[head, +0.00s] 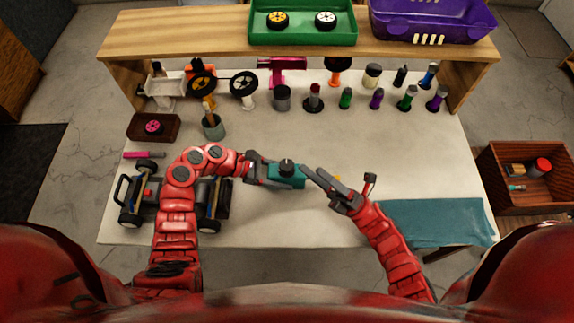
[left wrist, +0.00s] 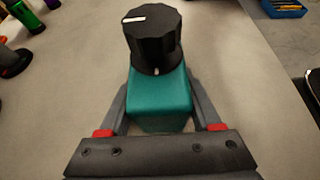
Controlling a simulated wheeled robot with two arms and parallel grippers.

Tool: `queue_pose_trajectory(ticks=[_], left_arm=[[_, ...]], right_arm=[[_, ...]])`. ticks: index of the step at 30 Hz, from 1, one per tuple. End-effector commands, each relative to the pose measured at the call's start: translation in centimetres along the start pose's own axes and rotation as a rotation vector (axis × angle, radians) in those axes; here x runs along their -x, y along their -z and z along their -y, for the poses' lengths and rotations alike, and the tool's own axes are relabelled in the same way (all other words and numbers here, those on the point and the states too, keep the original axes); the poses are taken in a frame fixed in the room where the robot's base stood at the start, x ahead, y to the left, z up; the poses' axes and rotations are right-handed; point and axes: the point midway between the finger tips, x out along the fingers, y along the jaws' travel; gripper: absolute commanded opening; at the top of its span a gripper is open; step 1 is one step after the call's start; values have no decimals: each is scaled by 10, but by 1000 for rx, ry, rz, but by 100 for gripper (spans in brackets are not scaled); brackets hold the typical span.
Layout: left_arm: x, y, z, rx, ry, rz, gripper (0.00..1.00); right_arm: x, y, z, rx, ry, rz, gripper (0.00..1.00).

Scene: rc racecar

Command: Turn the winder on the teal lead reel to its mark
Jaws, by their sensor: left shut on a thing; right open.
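The teal lead reel (head: 287,183) is a teal block above the middle of the table. A black ribbed knob, the winder (head: 286,166), sits on its top. My left gripper (head: 270,172) is shut on the teal block from the left. In the left wrist view the block (left wrist: 160,98) lies between the two fingers. There the winder (left wrist: 152,42) has a white line on its top, toward the far left, and a small pale mark shows at its near base. The two do not line up. My right gripper (head: 315,178) is open, just right of the reel, with nothing in it.
A toy car chassis (head: 208,200) stands at the left under my left arm. A teal cloth (head: 435,222) lies at the front right. Several bottles and tools stand along the back beneath a wooden shelf (head: 200,35). The table's right middle is clear.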

Motion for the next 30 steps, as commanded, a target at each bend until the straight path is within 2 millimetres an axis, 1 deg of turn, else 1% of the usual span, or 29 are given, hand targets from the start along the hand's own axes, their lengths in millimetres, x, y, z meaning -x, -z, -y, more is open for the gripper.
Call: queue_pose_trajectory(ticks=[1, 3, 6, 9, 12, 16, 19, 22, 30], left_arm=[[0, 0, 0, 0, 0, 0, 16], [0, 0, 0, 0, 0, 0, 16], [0, 0, 0, 0, 0, 0, 16], [0, 0, 0, 0, 0, 0, 16], [0, 0, 0, 0, 0, 0, 16], [0, 0, 0, 0, 0, 0, 16], [0, 0, 0, 0, 0, 0, 16], [0, 0, 0, 0, 0, 0, 16], [0, 0, 0, 0, 0, 0, 16]], right_arm=[[9, 1, 18, 122, 77, -59, 81], [22, 0, 37, 317, 164, -152, 81], [44, -6, 60, 582, 252, -297, 81], [63, -16, 74, 810, 303, -436, 81], [76, -27, 82, 983, 325, -548, 81], [86, -36, 86, 1117, 329, -637, 81], [86, -38, 89, 1159, 326, -665, 81], [78, -34, 95, 1167, 322, -671, 81], [34, -16, 126, 1163, 320, -667, 81]])
